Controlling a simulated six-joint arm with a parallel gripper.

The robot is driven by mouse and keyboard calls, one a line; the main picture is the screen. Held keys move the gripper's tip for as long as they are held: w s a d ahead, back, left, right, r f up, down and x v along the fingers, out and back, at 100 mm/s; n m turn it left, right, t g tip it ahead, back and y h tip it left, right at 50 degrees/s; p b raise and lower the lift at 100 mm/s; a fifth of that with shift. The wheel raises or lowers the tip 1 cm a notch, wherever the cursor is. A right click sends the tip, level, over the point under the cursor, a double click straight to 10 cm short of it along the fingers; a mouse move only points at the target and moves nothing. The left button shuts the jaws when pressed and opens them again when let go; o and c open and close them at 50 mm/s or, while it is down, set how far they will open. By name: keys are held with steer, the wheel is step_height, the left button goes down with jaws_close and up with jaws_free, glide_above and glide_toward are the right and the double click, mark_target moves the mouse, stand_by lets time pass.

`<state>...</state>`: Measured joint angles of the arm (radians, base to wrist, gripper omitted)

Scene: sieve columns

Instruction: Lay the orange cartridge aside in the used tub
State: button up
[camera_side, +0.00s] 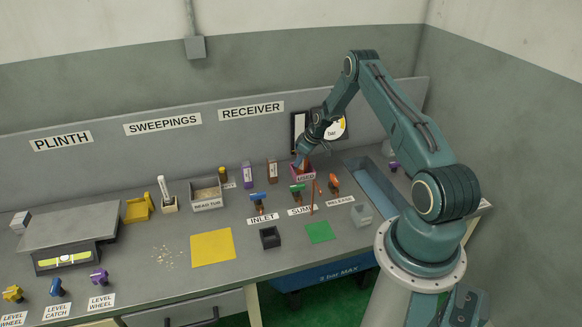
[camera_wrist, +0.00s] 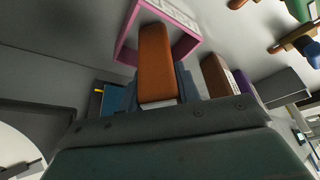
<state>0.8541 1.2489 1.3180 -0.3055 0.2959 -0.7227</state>
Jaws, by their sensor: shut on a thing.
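The orange cartridge (camera_wrist: 156,58) is upright in the wrist view. My gripper (camera_wrist: 158,92) is shut on its near end, with a blue-grey finger on each side. The pink used tub (camera_wrist: 127,32) is behind the cartridge in that view, and the cartridge's far end overlaps its opening. In the side view the used tub (camera_side: 303,178) stands near the back panel, with my gripper (camera_side: 301,160) right over it. The cartridge is mostly hidden there by my gripper and the tub. I cannot tell how deep it reaches into the tub.
A brown cartridge (camera_side: 272,171) and a purple cartridge (camera_side: 248,174) stand left of the tub. Valves with blue (camera_side: 257,197), green (camera_side: 297,189) and orange (camera_side: 334,181) handles stand in front. A round gauge (camera_side: 336,126) is behind. A blue basin (camera_side: 375,184) lies right.

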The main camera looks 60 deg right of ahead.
steer(key=shift+f, duration=0.1)
steer(key=o, duration=1)
steer(key=shift+v, duration=0.95)
steer(key=v, duration=1)
steer(key=shift+r, duration=0.25)
